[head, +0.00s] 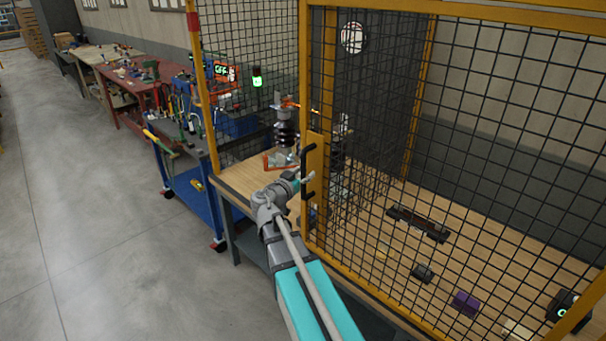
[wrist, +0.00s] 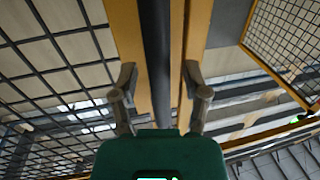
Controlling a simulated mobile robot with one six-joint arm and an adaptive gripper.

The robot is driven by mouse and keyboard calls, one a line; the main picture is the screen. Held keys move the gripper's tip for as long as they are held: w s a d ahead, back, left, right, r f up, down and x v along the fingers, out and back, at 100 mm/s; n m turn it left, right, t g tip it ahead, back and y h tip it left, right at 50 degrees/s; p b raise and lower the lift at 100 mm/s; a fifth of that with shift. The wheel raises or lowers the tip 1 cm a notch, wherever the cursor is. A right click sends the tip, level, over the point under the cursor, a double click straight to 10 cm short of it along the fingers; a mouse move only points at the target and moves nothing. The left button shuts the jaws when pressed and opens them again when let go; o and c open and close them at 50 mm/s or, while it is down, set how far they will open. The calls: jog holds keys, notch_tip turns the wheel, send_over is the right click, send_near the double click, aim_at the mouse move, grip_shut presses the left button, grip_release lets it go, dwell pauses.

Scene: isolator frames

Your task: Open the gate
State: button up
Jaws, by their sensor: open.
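The gate (head: 455,140) is a black mesh panel in a yellow frame on the right of the head view. Its yellow handle plate (head: 315,160) carries a black upright bar handle (head: 307,158). My gripper (head: 303,182) is at the lower part of this handle. In the wrist view the dark handle bar (wrist: 155,55) runs between the two fingers of my gripper (wrist: 158,80). The fingers are open, one on each side of the bar, with gaps beside it. I cannot tell whether the gate is latched.
Behind the mesh is a wooden bench (head: 480,235) with several small items, including a purple block (head: 465,303). A blue tool cart (head: 190,190) stands at left, near a red workbench (head: 135,85). The grey floor (head: 90,220) at left is clear.

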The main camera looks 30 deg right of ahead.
jog(key=shift+s+a, duration=0.1)
jog(key=v, duration=1.1)
jog(key=shift+s+a, duration=0.15)
jog(key=shift+a, duration=0.2)
jog(key=s+f+n+g+y, duration=0.4)
jog(key=s+f+g+y, duration=0.15)
jog(key=f, duration=0.65)
jog(key=s+a+f+n+g+y, duration=0.1)
jog(key=s+a+f+n+y, duration=0.2)
jog(key=a+n+y, duration=0.1)
jog(key=s+a+f+n+g+y, duration=0.2)
jog(key=s+a+f+n+y, duration=0.1)
jog(key=a+y, duration=0.3)
jog(key=shift+s+a+f+n, duration=0.15)
jog(key=shift+a+f+n, duration=0.1)
jog(key=shift+a+n, duration=0.5)
